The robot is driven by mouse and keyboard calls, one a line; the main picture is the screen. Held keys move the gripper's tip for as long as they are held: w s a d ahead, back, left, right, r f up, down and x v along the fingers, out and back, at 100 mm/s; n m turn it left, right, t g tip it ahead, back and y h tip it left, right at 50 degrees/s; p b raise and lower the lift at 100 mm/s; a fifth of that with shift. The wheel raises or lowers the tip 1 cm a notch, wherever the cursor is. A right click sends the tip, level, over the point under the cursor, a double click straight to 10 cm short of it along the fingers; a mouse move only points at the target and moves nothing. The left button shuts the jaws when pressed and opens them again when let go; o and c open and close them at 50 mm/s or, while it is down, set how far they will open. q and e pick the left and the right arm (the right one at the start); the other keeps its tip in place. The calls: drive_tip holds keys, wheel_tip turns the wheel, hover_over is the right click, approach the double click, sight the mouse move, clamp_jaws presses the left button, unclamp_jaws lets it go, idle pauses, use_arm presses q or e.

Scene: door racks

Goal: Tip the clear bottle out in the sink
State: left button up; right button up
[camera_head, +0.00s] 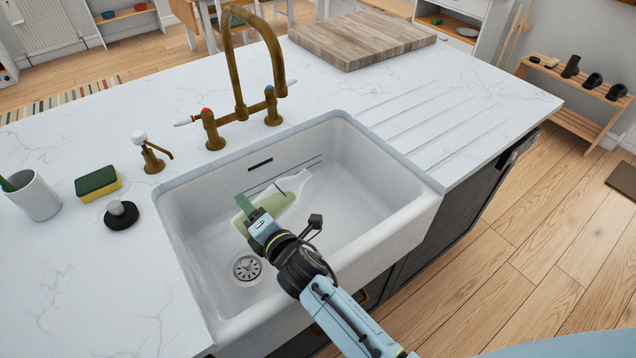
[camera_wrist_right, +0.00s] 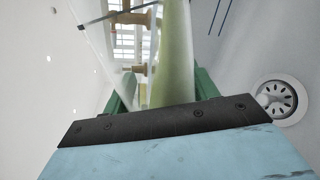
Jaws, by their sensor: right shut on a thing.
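The clear bottle (camera_head: 286,196) is over the basin of the white sink (camera_head: 190,228), tilted close to lying flat, its narrower end up and to the right. It holds pale green liquid. My right gripper (camera_head: 250,212) is shut on the bottle near its wider end, and the fingers hide part of it. In the right wrist view the bottle (camera_wrist_right: 173,60) runs between the green fingers. The drain (camera_head: 247,267) is in the sink floor, left of and below the gripper. I cannot tell whether liquid is flowing out. My left gripper is not in view.
A brass tap (camera_head: 238,75) arches behind the sink. A soap dispenser (camera_head: 150,152), a green and yellow sponge (camera_head: 98,183), a black brush (camera_head: 121,215) and a white cup (camera_head: 33,196) stand left. A wooden board (camera_head: 362,38) lies at the back. The ribbed drainer right is clear.

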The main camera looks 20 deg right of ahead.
sight(254, 201)
drive_tip(key=shift+w+d+r+m+p, duration=0.15)
drive_tip(key=shift+d+r+m+p, duration=0.25)
drive_tip(key=shift+m+p, duration=0.5)
idle(0.3)
drive_tip(key=shift+a+r+p, duration=0.15)
drive_tip(key=shift+r+p, duration=0.2)
drive_tip(key=shift+p, duration=0.1)
drive_tip(key=shift+r+m+g+y+p, duration=0.3)
drive_tip(key=shift+r+m+y+p, duration=0.2)
drive_tip(key=shift+r+m+p, duration=0.6)
drive_tip(key=shift+w+d+r+m+y+p, duration=0.2)
drive_tip(key=shift+r+m+p, duration=0.35)
drive_tip(key=shift+r+p, duration=0.6)
drive_tip(key=shift+s+d+r+m+y+p, duration=0.1)
drive_tip(key=shift+d+r+m+p, duration=0.35)
drive_tip(key=shift+p, duration=1.2)
